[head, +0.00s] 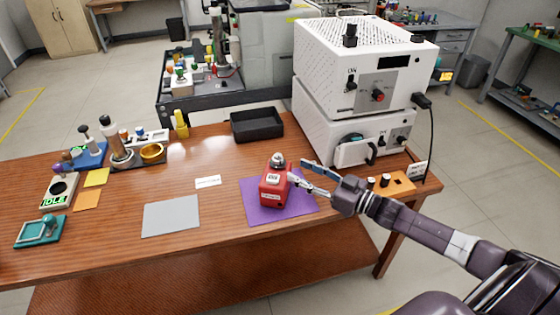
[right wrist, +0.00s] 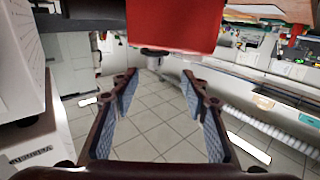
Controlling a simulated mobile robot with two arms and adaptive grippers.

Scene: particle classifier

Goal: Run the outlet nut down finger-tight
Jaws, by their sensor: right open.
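A red device (head: 273,190) with pale labels and a silver-and-dark top fitting (head: 277,161) stands upright on a purple mat (head: 254,213). My right gripper (head: 298,171) is at the device's right side, close to its upper part. In the right wrist view the gripper (right wrist: 160,80) is open, with only floor showing between its fingers. The red device (right wrist: 173,22) fills the top of that view, beyond the fingertips. A small dark round part (right wrist: 154,52) shows below its lower edge; I cannot tell whether it is the outlet nut. My left gripper is out of view.
Two stacked white instruments (head: 322,128) stand behind my right gripper. A black tray (head: 257,125) is behind the device. A grey mat (head: 171,216) lies bare to the left.

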